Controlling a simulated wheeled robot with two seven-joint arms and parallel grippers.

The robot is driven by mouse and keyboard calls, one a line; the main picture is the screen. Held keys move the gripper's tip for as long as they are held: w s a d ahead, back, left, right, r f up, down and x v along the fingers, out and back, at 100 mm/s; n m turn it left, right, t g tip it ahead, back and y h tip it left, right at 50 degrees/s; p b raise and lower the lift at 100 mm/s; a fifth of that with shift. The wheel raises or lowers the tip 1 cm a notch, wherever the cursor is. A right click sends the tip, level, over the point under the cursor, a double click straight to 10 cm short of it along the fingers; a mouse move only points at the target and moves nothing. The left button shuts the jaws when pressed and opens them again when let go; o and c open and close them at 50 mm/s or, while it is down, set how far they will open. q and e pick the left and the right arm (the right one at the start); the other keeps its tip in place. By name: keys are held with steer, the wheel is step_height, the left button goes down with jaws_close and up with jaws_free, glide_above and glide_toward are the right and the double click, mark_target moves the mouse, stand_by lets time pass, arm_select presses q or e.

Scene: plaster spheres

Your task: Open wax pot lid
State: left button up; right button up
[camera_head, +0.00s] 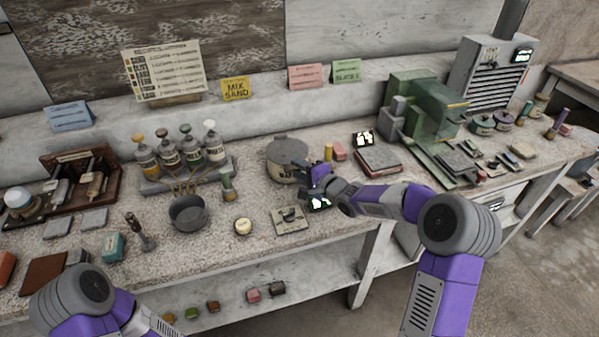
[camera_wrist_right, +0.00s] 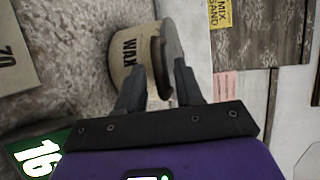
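The wax pot (camera_head: 284,174) stands near the back of the bench with its flat grey lid (camera_head: 287,151) on top. In the right wrist view the pot (camera_wrist_right: 126,60) shows sideways with its WAX label, and the lid (camera_wrist_right: 173,45) is seen edge-on. My right gripper (camera_head: 315,176) is at the pot's right front side. In the wrist view its two fingers (camera_wrist_right: 160,72) are apart, with the rim area between or just beyond them; contact cannot be told. My left gripper is out of view; only its arm shows.
A yellow cylinder (camera_head: 328,152), pink block (camera_head: 340,153) and a green machine (camera_head: 415,110) stand to the right.

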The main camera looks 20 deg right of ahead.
steer(key=shift+w, duration=0.15)
jaws_close()
steer(key=shift+f, duration=0.1)
